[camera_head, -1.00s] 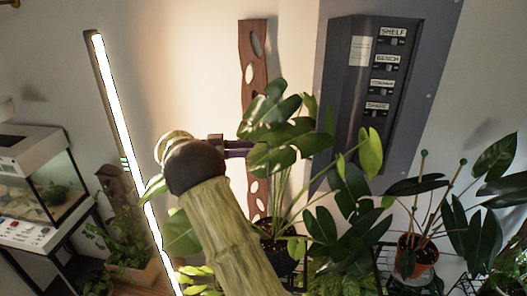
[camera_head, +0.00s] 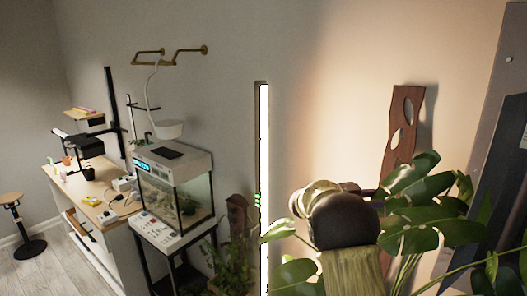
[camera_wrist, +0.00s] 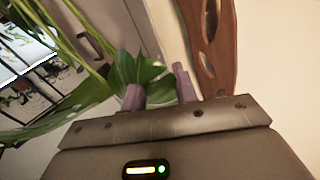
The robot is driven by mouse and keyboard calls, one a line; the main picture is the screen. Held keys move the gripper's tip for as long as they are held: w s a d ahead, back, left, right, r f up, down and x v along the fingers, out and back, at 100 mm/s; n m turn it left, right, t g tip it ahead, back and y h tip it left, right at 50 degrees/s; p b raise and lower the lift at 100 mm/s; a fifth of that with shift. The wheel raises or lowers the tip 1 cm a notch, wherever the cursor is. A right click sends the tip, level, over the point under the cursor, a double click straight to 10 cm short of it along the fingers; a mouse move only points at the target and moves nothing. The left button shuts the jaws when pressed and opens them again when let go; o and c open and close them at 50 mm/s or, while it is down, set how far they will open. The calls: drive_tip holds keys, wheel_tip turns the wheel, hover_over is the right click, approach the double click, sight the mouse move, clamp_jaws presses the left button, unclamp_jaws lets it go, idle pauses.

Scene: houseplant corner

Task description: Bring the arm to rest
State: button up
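My arm (camera_head: 345,225) rises at the lower right of the head view, with its rounded dark joint in front of the wall. My gripper (camera_wrist: 160,90) shows in the wrist view with its two purple-grey fingers apart and nothing clearly held between them. A green leaf (camera_wrist: 138,70) lies just beyond the left finger; I cannot tell whether they touch. In the head view the gripper is mostly hidden behind my arm and the large-leaved plant (camera_head: 415,225).
A brown wooden board with holes (camera_head: 402,135) leans at the wall; it also shows in the wrist view (camera_wrist: 208,45). A lit upright lamp (camera_head: 264,180) stands left of my arm. A glass tank (camera_head: 177,190) and a desk (camera_head: 95,205) stand farther left. Bare floor (camera_head: 40,270) shows at lower left.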

drive_tip(key=w+a+n+t+y, duration=0.3)
drive_tip(key=w+n+t+y, duration=0.2)
drive_tip(key=n+t, duration=0.45)
drive_tip(key=s+a+f+n+t+y, duration=0.3)
drive_tip(key=s+a+f+n+y, duration=0.15)
drive_tip(key=a+f+y, duration=0.35)
drive_tip(key=s+a+f+n+g+y, duration=0.1)
drive_tip(key=s+a+f+g+y, duration=0.1)
drive_tip(key=s, duration=0.7)
drive_tip(key=s+a+f+n+g+y, duration=0.1)
drive_tip(key=s+a+f+n+g, duration=0.1)
drive_tip(key=s+f+g, duration=0.3)
drive_tip(key=s+a+f+n+g+y, duration=0.2)
drive_tip(key=s+f+g, duration=0.1)
drive_tip(key=s, duration=1)
drive_tip(key=shift+s+a+f+y, duration=0.15)
drive_tip(key=shift+s+f+y, duration=0.15)
drive_tip(key=shift+f, duration=0.45)
drive_tip(key=shift+w, duration=0.15)
